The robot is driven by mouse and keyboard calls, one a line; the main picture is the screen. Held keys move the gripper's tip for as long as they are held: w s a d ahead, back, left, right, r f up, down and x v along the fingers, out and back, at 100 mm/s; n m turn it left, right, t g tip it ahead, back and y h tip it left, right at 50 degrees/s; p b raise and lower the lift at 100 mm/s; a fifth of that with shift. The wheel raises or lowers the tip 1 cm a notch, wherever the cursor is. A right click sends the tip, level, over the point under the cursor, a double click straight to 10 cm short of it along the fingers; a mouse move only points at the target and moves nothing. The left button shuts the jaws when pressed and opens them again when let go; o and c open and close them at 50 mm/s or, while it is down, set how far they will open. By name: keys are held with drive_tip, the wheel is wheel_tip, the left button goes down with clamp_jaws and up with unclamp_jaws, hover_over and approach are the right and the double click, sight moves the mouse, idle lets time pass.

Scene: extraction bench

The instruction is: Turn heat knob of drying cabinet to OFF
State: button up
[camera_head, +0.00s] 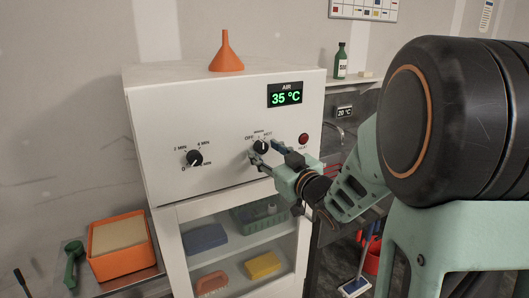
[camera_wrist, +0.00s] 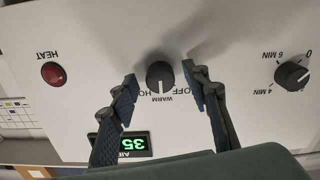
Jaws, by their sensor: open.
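The white drying cabinet (camera_head: 225,88) shows 35 °C on its AIR display (camera_head: 286,98). Its heat knob (camera_head: 261,146) is black, with OFF, WARM and HOT printed around it. In the upside-down wrist view, the heat knob (camera_wrist: 160,75) has its white mark towards WARM. My gripper (camera_head: 266,151) is at the panel in front of this knob. In the wrist view my gripper (camera_wrist: 161,82) is open, one finger on each side of the knob, with visible gaps between. The dark red HEAT lamp (camera_head: 303,139) is to the knob's right in the head view.
A timer knob (camera_head: 194,158) with minute marks is left on the same panel. An orange funnel (camera_head: 226,54) stands on the cabinet top. Shelves below hold a blue box (camera_head: 205,239) and other items. An orange tray (camera_head: 119,248) stands left of the cabinet.

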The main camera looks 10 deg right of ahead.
drive_tip(key=c, duration=1.2)
drive_tip(key=shift+o, duration=0.2)
drive_tip(key=shift+f+b, duration=0.15)
drive_tip(key=shift+b, duration=0.35)
drive_tip(key=n+b, duration=0.3)
drive_tip(key=b, duration=0.1)
drive_tip(key=shift+f, duration=0.2)
drive_tip(key=n+b, duration=0.3)
drive_tip(key=b, duration=0.1)
drive_tip(key=shift+r, duration=0.1)
drive_tip(key=shift+d+r+n+b, duration=0.1)
drive_tip(key=shift+r+n+b, duration=0.1)
drive_tip(key=shift+n+b, duration=1.3)
